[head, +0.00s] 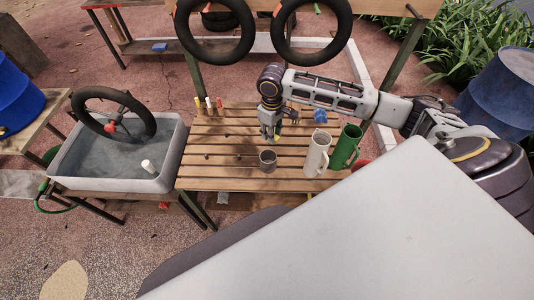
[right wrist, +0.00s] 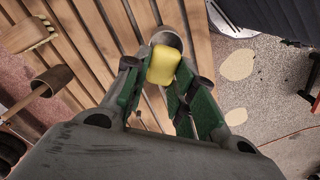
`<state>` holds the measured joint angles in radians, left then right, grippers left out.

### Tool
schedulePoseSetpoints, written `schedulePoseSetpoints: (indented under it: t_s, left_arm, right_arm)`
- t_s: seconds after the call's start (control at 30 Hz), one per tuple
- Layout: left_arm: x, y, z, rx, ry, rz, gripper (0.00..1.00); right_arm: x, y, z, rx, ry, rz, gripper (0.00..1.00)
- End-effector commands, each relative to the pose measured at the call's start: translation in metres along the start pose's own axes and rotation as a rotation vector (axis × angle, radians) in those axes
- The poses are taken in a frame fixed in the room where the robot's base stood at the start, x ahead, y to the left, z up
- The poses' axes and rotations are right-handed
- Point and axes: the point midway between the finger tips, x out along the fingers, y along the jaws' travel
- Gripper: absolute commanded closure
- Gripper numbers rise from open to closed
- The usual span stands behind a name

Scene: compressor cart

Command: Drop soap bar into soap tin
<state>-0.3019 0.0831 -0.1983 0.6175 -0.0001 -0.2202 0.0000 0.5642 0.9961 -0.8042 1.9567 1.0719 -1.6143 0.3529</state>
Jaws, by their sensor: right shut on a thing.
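The yellow soap bar (right wrist: 163,64) is between the green-padded fingers of my right gripper (right wrist: 165,85) in the right wrist view. In the head view my right gripper (head: 271,132) points down over the slatted bench, with a little yellow showing at its fingertips. The soap tin (head: 268,161) is a small round grey tin standing open on the bench, just in front of the gripper. In the right wrist view the tin's rim (right wrist: 168,37) shows just beyond the soap, partly hidden by it. My left gripper is not in view.
A white mug (head: 316,155) and a green mug (head: 346,147) stand right of the tin on the bench (head: 215,183). A grey water tub (head: 115,182) with a tyre is at left. Several small bottles stand behind. Brushes (right wrist: 27,34) show in the right wrist view.

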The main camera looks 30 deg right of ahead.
Motion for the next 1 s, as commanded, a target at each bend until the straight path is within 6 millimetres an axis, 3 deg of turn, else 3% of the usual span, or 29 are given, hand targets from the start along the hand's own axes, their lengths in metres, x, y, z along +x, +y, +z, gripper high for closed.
schedulePoseSetpoints:
  t_s: [0.33, 1.0]
  left_arm:
    - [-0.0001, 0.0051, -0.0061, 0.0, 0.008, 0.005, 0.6]
    - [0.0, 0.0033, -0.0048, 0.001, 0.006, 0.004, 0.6]
  right_arm:
    - [-0.0001, -0.0007, -0.0014, -0.097, 0.0, 0.0, 0.94]
    - [0.0078, -0.0007, -0.001, -0.103, -0.001, -0.001, 0.94]
